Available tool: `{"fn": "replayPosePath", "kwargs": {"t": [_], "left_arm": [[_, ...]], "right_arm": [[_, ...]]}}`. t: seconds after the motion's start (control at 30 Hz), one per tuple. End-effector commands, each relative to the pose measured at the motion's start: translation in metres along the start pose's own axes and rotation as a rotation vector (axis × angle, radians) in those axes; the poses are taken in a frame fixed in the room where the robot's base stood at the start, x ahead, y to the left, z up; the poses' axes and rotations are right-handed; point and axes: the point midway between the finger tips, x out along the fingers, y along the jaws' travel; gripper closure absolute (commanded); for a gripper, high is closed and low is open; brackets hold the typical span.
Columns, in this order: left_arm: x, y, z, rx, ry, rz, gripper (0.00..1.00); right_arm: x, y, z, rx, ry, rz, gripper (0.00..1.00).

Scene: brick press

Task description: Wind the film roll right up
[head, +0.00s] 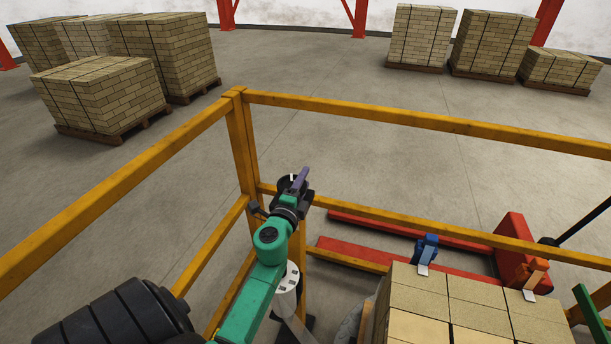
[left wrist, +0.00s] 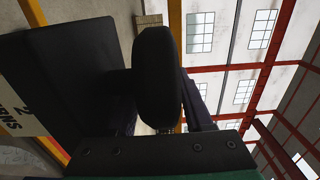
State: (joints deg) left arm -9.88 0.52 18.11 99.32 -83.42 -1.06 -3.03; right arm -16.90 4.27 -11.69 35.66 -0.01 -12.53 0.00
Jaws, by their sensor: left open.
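My left gripper (head: 299,182) is at the end of my green arm, beside the yellow corner post. Its jaws are open, with a purple finger showing. In the left wrist view a dark rounded piece (left wrist: 157,75) fills the middle, and I cannot tell whether it is a knob or part of my gripper. A black box or panel (left wrist: 75,75) with a pale label is at its left. A pale cylinder (head: 288,290) with dark marks on top stands partly behind my arm; I cannot tell whether it is the film roll. My right gripper is out of view.
Yellow guard rails (head: 400,118) meet at the corner post (head: 242,145) near my arm. Stacked bricks (head: 432,300) stand at the front right, with a blue tool (head: 427,247) and an orange tool (head: 535,272) at them. A red pallet truck (head: 515,245) is behind.

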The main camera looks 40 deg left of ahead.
Motion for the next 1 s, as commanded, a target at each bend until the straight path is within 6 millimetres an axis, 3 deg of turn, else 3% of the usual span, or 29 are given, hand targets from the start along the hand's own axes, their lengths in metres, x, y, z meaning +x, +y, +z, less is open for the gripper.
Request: {"fn": "replayPosePath", "kwargs": {"t": [0.1,0.23,0.27,0.8,0.83,0.87,1.0], "left_arm": [[0.000,0.000,0.000,0.000,0.000,0.000,0.49],[0.000,0.000,0.000,0.000,0.000,0.000,0.99],[0.000,0.000,0.000,0.000,0.000,0.000,1.00],[-0.003,-0.001,-0.003,0.001,0.131,-0.001,1.00],[-0.003,-0.001,-0.003,0.001,0.130,-0.001,0.54],[-0.003,-0.001,-0.003,0.001,0.130,-0.001,0.49],[-0.003,0.000,-0.003,0.001,0.131,0.000,0.49]], "right_arm": [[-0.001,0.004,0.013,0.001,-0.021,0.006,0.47],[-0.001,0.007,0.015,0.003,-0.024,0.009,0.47],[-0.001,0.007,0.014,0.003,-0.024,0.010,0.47],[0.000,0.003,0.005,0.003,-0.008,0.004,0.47],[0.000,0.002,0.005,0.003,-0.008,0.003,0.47],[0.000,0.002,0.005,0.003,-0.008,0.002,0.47],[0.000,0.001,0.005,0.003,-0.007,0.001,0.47]]}}
